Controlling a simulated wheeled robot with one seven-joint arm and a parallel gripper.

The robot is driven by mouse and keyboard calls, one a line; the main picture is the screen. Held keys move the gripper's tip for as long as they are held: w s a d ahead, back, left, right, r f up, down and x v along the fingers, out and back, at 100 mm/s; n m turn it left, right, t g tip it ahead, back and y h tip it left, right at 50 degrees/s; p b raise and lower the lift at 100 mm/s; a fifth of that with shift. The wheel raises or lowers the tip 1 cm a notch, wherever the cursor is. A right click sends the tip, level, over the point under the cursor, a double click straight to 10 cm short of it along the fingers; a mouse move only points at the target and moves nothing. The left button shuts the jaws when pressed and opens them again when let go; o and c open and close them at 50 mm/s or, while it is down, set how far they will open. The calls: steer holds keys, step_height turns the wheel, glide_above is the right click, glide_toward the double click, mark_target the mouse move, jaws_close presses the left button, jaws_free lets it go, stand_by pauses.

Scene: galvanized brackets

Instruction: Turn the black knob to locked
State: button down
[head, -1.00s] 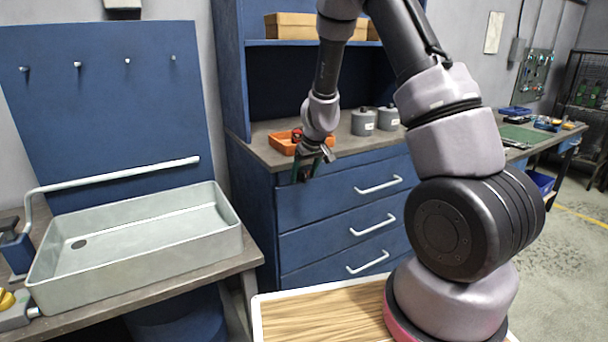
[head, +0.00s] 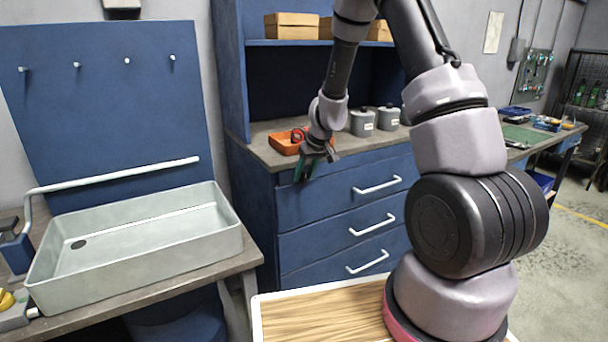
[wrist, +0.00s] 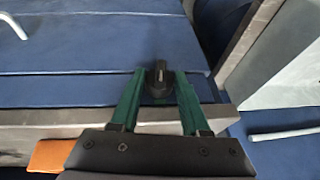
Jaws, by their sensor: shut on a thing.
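The black knob (wrist: 158,86) shows in the wrist view on the blue cabinet front, just off the worktop edge. My gripper (wrist: 160,74) has its two green fingers on either side of the knob and is shut on it. In the head view my gripper (head: 308,168) is at the upper left of the drawer cabinet (head: 345,222), below the worktop edge. The knob is hidden there behind the fingers and wrist. I cannot read any locked marking.
An orange tray (head: 284,145) and grey canisters (head: 362,124) stand on the worktop close to my wrist. White drawer handles (head: 378,186) stick out of the cabinet. A grey sink (head: 140,245) is to the left.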

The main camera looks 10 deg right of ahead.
steer(key=shift+w+d+f+m+g+y, duration=0.1)
steer(key=shift+d+f+m+g+y, duration=0.4)
steer(key=shift+y, duration=2.05)
steer(key=shift+w+a+f+m+g+y, duration=0.2)
steer(key=shift+m+y, duration=0.7)
steer(key=shift+y, duration=1.6)
steer(key=shift+s+d+f+m+g+y, duration=0.1)
steer(key=shift+d+m+g+y, duration=0.45)
steer(key=shift+y, duration=2)
steer(key=shift+a+m, duration=0.15)
steer(key=shift+m, duration=0.1)
steer(key=shift+c, duration=2)
jaws_free()
steer(key=d, duration=1)
steer(key=shift+s+d, duration=0.4)
steer(key=shift+f, duration=0.1)
